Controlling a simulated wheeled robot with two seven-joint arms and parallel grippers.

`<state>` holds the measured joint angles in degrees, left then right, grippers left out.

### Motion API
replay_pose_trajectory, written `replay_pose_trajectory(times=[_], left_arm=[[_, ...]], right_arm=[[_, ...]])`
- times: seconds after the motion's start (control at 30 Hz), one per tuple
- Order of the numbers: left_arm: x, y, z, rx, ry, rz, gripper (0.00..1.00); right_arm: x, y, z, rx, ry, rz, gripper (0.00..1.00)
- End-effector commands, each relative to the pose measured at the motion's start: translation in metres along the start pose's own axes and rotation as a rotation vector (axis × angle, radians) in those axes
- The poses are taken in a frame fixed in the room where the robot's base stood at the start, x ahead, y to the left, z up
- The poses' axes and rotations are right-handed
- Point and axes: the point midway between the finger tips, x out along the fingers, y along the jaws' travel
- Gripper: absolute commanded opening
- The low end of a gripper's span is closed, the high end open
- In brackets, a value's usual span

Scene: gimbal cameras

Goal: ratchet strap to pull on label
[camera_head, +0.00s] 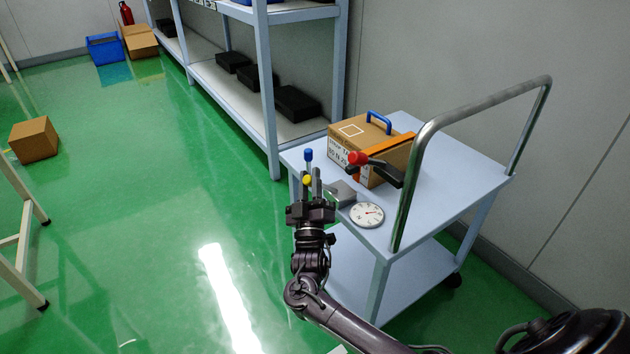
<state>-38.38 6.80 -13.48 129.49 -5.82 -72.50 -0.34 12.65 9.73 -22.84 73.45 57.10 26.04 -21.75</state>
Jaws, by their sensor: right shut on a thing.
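A cardboard box (340,151) stands on the pale cart. An orange strap (395,148) runs over its right part. A black ratchet lever (388,172) with a red knob (358,158) sticks out at the box's front. A white square outline (352,130) marks the box top, and printing too small to read is on its side. My right gripper (311,184) is upright at the cart's left corner, left of the red knob and apart from it. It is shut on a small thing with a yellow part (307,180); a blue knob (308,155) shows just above. My left gripper is out of view.
The cart (450,165) has a tall metal push handle (428,133) on the right. A round dial (367,214) and a grey block (341,193) lie near its front. A shelf rack (264,90) stands behind. Green floor at left is mostly clear.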

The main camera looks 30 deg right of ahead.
Motion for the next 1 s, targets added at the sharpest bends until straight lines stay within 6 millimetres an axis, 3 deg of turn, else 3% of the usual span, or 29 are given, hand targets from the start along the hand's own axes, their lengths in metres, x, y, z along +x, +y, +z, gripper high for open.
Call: replay_pose_trajectory(times=[0.67, 0.7, 0.8, 0.87, 1.0], left_arm=[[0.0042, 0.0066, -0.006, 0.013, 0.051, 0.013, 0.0], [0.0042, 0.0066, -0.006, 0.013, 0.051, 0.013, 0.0], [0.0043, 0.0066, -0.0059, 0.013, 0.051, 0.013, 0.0], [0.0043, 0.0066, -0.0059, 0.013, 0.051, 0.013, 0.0], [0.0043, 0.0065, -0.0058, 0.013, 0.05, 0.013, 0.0]], right_arm=[[-0.0054, -0.0058, -0.0001, -0.05, 0.051, -0.002, 0.0], [-0.0054, -0.0058, -0.0001, -0.05, 0.051, -0.002, 0.24], [-0.0054, -0.0057, -0.0001, -0.049, 0.05, -0.002, 0.37], [-0.0053, -0.0056, 0.0, -0.049, 0.05, -0.002, 0.43], [-0.0053, -0.0055, 0.0001, -0.049, 0.05, -0.001, 0.43]])
